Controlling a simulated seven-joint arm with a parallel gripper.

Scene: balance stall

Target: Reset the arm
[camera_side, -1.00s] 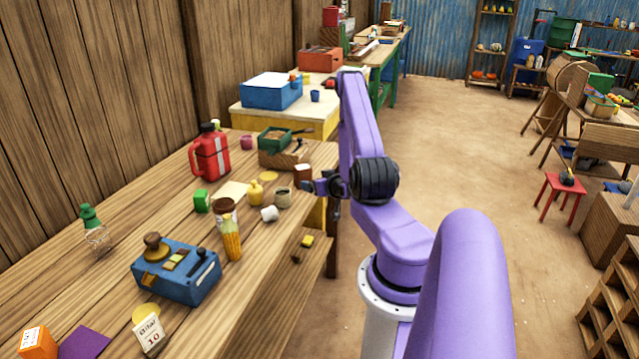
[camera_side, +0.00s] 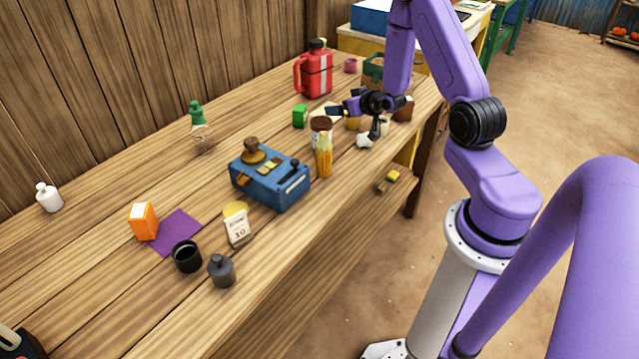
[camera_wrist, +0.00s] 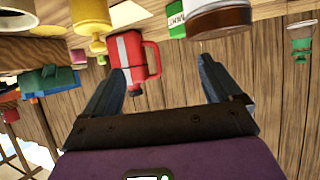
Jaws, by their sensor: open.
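My purple arm rises at the right of the side view, with my gripper (camera_side: 352,116) over the far part of the wooden table, near the jar, the white cup and the red jug. In the wrist view my gripper (camera_wrist: 165,75) is open, its two dark fingers apart with nothing held between them. The red jug (camera_wrist: 133,58) shows beyond the left finger there, and a brown-lidded jar (camera_wrist: 222,20) shows beyond the right finger. In the side view the red jug (camera_side: 317,74) stands upright behind my gripper.
Nearer stand an orange box (camera_side: 143,221), a purple sheet (camera_side: 176,232), a black cup (camera_side: 186,257) and a grey weight (camera_side: 222,271). The table's front left is fairly clear.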

